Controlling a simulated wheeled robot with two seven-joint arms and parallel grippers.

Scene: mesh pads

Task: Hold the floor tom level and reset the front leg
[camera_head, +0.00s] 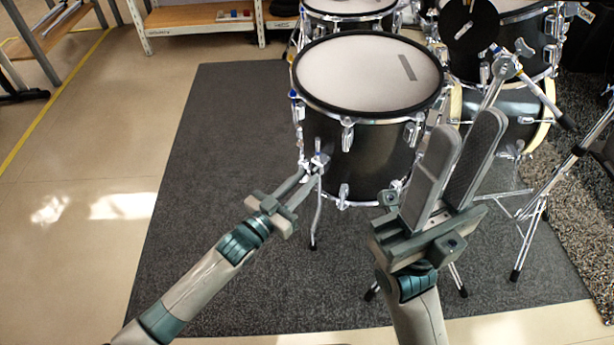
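The floor tom (335,135) is a dark drum with a white head and chrome lugs, standing on the grey mat and looking about level. A chrome leg (318,222) runs down from a bracket (318,162) on its left front side to a black foot on the mat. My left gripper (312,176) is at this bracket and upper leg; whether its fingers are closed on the leg is unclear. My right gripper (464,124) is raised in front of the drum's right side, its two long pads apart with nothing between them. It hides part of the drum's right side.
More drums and a black disc pad (468,25) are behind and right. A chrome stand (530,215) spreads its legs at the right. Two more black feet (463,291) show below my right gripper. The mat (225,150) is clear on the left.

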